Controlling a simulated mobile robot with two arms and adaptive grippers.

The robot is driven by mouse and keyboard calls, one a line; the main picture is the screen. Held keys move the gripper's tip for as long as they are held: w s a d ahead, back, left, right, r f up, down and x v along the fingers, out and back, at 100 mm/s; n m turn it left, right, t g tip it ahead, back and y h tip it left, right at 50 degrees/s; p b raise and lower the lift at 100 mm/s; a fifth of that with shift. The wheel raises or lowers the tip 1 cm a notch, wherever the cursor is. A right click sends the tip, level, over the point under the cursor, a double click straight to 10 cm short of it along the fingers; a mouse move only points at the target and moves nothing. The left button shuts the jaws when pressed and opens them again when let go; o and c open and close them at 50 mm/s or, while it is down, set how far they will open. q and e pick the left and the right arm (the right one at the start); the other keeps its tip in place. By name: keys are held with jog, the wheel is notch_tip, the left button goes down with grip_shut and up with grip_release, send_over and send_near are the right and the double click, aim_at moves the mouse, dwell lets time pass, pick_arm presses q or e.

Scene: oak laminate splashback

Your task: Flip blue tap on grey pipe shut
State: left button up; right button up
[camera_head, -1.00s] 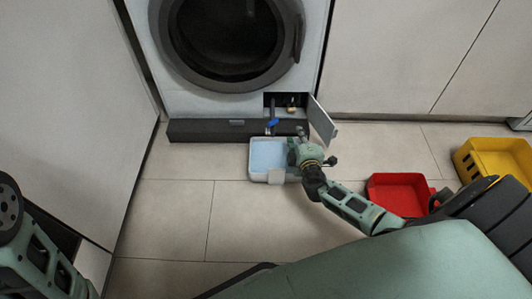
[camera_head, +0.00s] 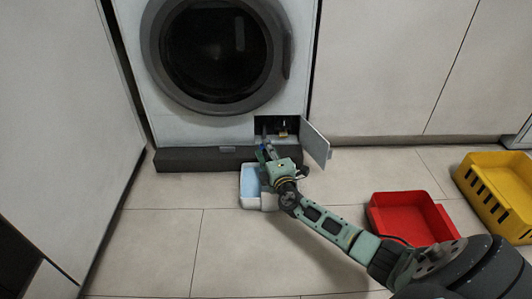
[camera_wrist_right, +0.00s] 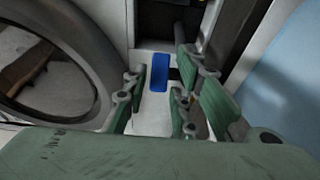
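The blue tap (camera_wrist_right: 159,72) shows between the spread fingers of my right gripper (camera_wrist_right: 157,98) in the right wrist view. The grey pipe (camera_wrist_right: 153,43) runs beyond it into the dark opening. In the head view the blue tap (camera_head: 263,147) is a small patch at the low opening of the washing machine, partly hidden by my gripper. My right gripper (camera_head: 267,154) is at the tap in that view. Its fingers are open, with a gap visible on both sides of the tap; contact is not visible. My left gripper is out of view.
The hatch door (camera_head: 316,146) stands open just right of the opening. A white tray with a light blue inside (camera_head: 246,200) lies on the floor under my right gripper. A red bin (camera_head: 400,222) and a yellow crate (camera_head: 508,212) stand to the right. Floor at left is clear.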

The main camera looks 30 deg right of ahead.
jog(key=shift+w+d, duration=0.2)
jog(key=shift+w, duration=0.5)
